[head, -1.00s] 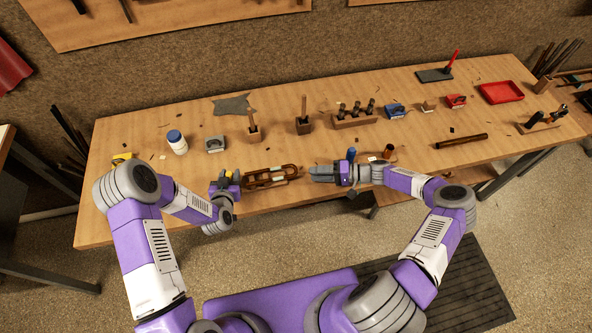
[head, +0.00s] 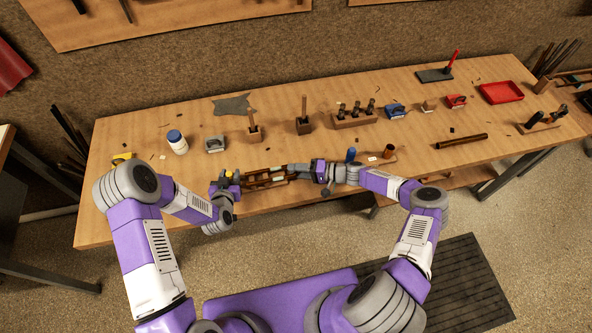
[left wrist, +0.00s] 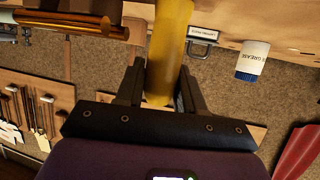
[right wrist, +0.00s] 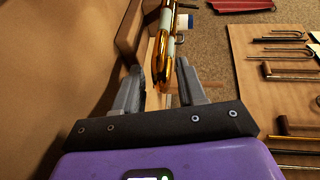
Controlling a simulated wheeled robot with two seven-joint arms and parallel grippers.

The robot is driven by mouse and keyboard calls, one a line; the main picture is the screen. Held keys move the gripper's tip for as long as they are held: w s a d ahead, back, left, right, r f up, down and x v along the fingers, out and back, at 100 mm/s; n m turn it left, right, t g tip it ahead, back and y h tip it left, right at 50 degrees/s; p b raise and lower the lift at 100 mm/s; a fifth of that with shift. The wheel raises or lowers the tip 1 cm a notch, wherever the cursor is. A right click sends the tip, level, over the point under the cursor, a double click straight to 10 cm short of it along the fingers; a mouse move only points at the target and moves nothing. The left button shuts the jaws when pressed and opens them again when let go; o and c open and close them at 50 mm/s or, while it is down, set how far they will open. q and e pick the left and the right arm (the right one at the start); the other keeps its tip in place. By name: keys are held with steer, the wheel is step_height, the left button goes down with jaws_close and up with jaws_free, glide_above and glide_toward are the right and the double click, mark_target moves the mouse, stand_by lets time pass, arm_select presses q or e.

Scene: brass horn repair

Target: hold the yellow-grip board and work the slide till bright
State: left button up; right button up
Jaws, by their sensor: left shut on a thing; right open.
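The yellow-grip board (head: 262,184) lies near the table's front edge, with its yellow grip (left wrist: 168,55) at the left end. My left gripper (head: 228,177) is shut on that yellow grip, also seen close in the left wrist view. The brass slide (right wrist: 166,62) is on the board; its shiny tubes also show at the upper left of the left wrist view (left wrist: 70,22). My right gripper (head: 296,171) is open at the board's right end. In the right wrist view the slide's curved end lies between the fingers' lines, and I cannot tell whether they touch it.
A blue-topped tool (head: 351,155) and a brown cylinder (head: 388,152) are close behind my right arm. Two upright tools in wooden blocks (head: 304,124) stand further back.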

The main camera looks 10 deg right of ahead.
mark_target(285, 173)
steer(key=shift+a, duration=0.15)
steer(key=shift+c, duration=0.3)
steer(key=shift+f, duration=0.1)
jaws_close()
steer(key=shift+a, duration=1.95)
steer(key=shift+o, duration=0.3)
jaws_free()
